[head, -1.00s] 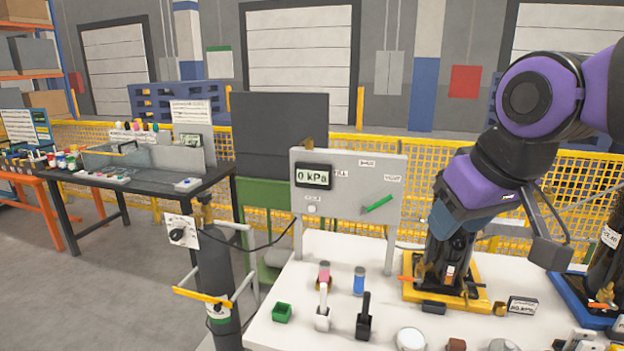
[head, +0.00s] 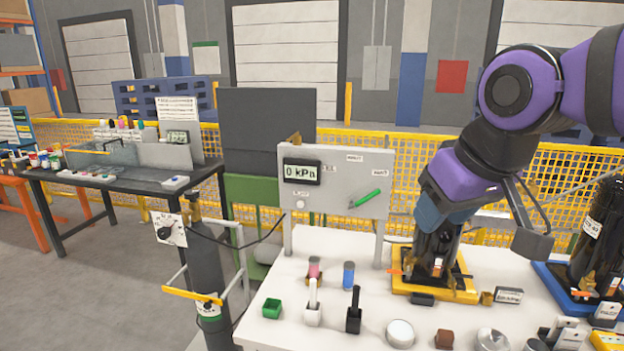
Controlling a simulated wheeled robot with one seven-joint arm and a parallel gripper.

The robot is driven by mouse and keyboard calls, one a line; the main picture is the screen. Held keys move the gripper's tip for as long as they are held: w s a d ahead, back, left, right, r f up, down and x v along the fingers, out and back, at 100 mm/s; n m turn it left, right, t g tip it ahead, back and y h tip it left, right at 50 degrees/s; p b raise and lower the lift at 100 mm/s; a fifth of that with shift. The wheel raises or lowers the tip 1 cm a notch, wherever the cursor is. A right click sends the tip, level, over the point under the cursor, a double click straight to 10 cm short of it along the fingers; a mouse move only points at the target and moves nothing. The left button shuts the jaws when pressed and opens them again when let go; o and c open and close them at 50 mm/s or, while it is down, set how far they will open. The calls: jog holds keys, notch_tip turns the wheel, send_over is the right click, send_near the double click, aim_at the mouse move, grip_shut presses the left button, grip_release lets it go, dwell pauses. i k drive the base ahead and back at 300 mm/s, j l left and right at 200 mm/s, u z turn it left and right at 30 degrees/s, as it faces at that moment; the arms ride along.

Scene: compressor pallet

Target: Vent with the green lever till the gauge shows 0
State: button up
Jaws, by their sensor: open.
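The gauge (head: 302,171) on the grey panel (head: 335,205) reads 0 kPa. The green lever (head: 365,198) is on the same panel, right of and below the gauge, slanting up to the right. My gripper (head: 437,262) points down over the yellow base (head: 432,286), to the right of the panel and apart from the lever. It is open; its dark fingers are hard to tell from the dark parts around them.
A dark gas cylinder (head: 205,265) stands left of the table. A blue base (head: 570,285) with a black cylinder is at right.

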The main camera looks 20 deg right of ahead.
aim_at(352, 205)
jog(key=i+l+z, duration=0.2)
jog(key=z, duration=0.2)
jog(key=i+l+z, duration=0.35)
jog(key=k+j, duration=0.1)
